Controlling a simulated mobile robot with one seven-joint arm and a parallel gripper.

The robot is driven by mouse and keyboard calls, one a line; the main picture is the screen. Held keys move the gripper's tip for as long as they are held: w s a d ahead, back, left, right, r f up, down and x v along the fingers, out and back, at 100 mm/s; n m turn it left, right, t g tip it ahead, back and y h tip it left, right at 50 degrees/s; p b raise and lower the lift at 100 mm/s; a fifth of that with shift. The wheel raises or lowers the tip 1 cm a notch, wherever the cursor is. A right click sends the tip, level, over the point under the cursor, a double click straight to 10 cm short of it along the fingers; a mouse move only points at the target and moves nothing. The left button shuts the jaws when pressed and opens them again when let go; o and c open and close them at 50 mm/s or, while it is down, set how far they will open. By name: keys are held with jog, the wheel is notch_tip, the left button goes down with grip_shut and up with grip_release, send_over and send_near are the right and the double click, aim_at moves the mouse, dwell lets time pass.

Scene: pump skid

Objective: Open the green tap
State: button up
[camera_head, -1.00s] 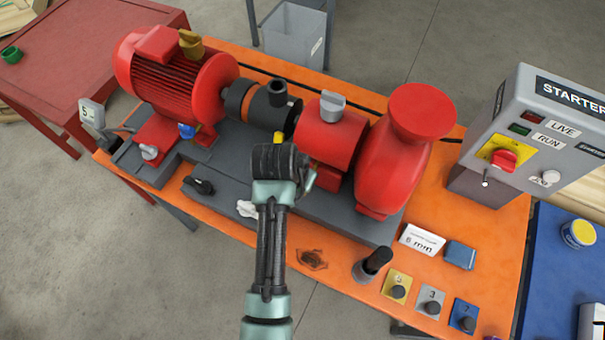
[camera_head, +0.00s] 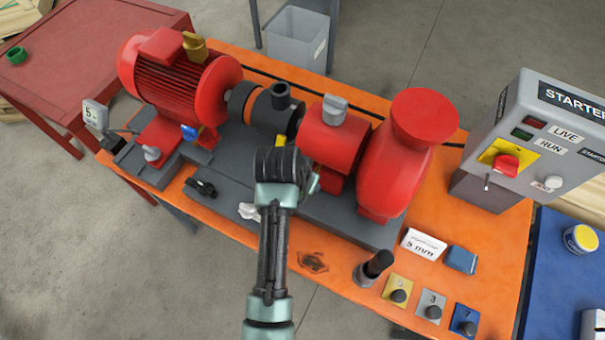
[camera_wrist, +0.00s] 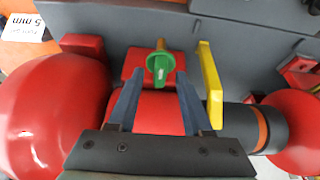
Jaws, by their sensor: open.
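The green tap (camera_wrist: 160,66) shows in the wrist view, with a green handle on a brass-coloured stem. It sits beside the red pump housing (camera_wrist: 157,112). My gripper (camera_wrist: 159,76) is open, with one blue-grey finger on each side of the handle's lower end in the picture. I cannot tell whether either finger touches the tap. In the head view my wrist (camera_head: 284,170) hides the tap and my fingertips.
A yellow bar (camera_wrist: 210,85) stands close to the right finger in the wrist view. The red pump volute (camera_head: 400,165), red motor (camera_head: 180,85) and grey starter box (camera_head: 545,130) crowd the orange bench. A black-handled upright object (camera_head: 377,264) stands at the front.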

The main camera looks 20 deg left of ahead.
jog(key=b+v, duration=0.2)
jog(key=v, duration=1.1)
jog(key=shift+w, duration=0.2)
jog(key=w+d+r+t+y+b, duration=0.15)
jog(key=w+r+t, duration=0.25)
jog(key=r, duration=0.5)
jog(key=w+d+r+t, duration=0.3)
jog(key=w+r+t, duration=0.15)
jog(key=r, duration=0.45)
jog(key=w+d+r+t+b, duration=0.1)
jog(key=w+d+r+t, duration=0.2)
jog(key=r, duration=0.6)
jog(key=s+d+r+t, duration=0.2)
jog(key=s+r+t, duration=0.1)
jog(key=r, duration=0.4)
jog(key=s+d+r+t+h+b, duration=0.1)
jog(key=s+d+r+t, duration=0.1)
jog(key=s+r+t, duration=0.2)
jog(key=s+d+r+t, duration=0.3)
jog(key=s+r+t, duration=0.1)
jog(key=r, duration=0.6)
jog(key=shift+s+r, duration=0.25)
